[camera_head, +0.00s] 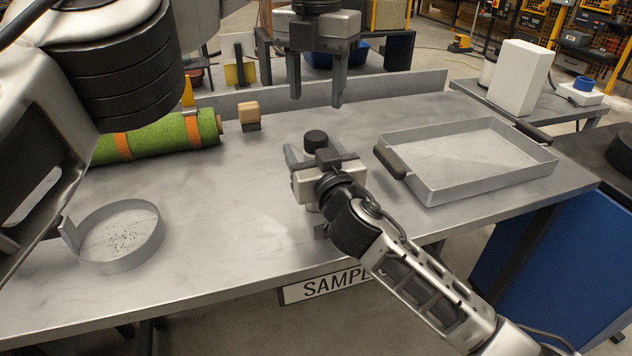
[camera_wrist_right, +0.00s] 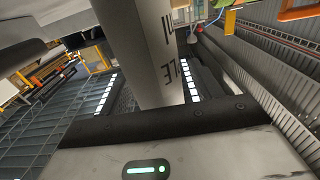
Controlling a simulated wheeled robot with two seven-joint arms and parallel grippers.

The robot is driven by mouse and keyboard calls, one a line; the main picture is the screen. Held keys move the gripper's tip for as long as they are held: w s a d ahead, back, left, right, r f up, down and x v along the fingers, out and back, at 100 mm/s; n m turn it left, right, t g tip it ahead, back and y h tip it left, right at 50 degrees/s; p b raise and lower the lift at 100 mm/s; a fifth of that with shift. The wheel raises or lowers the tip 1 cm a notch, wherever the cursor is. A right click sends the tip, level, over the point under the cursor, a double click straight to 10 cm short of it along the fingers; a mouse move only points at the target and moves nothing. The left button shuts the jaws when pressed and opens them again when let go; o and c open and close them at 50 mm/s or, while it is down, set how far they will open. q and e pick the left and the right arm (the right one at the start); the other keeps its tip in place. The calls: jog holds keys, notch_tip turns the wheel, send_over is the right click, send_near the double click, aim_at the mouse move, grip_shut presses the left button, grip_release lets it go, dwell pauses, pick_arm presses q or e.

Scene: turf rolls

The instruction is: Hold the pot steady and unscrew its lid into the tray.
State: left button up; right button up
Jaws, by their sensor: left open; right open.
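The pot's black lid (camera_head: 316,140) shows near the middle of the table in the head view. The pot's body below it is mostly hidden behind my right gripper (camera_head: 319,155). The right gripper is open, with its fingers on either side of the lid as seen from the head; I cannot tell whether they touch the pot. My left gripper (camera_head: 317,100) is open and empty, pointing down above and beyond the lid. The metal tray (camera_head: 490,187) lies to the right with an empty floor and dark handles. In the right wrist view, a pale lettered surface (camera_wrist_right: 140,50) is close; I cannot identify it.
A round shallow metal dish (camera_head: 130,262) with dark specks sits at front left. A green turf roll (camera_head: 165,141) with orange bands lies at back left, near a wooden-topped block (camera_head: 249,112). A white box (camera_head: 519,78) stands on a side table. Bare tabletop separates the dish and pot.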

aim_at(315, 135)
grip_shut()
pick_arm(q)
jog(key=m, duration=0.6)
jog(key=shift+m, duration=0.4)
jog(key=m, duration=2.4)
jog(key=shift+f+m, duration=0.4)
jog(key=shift+f, duration=3.65)
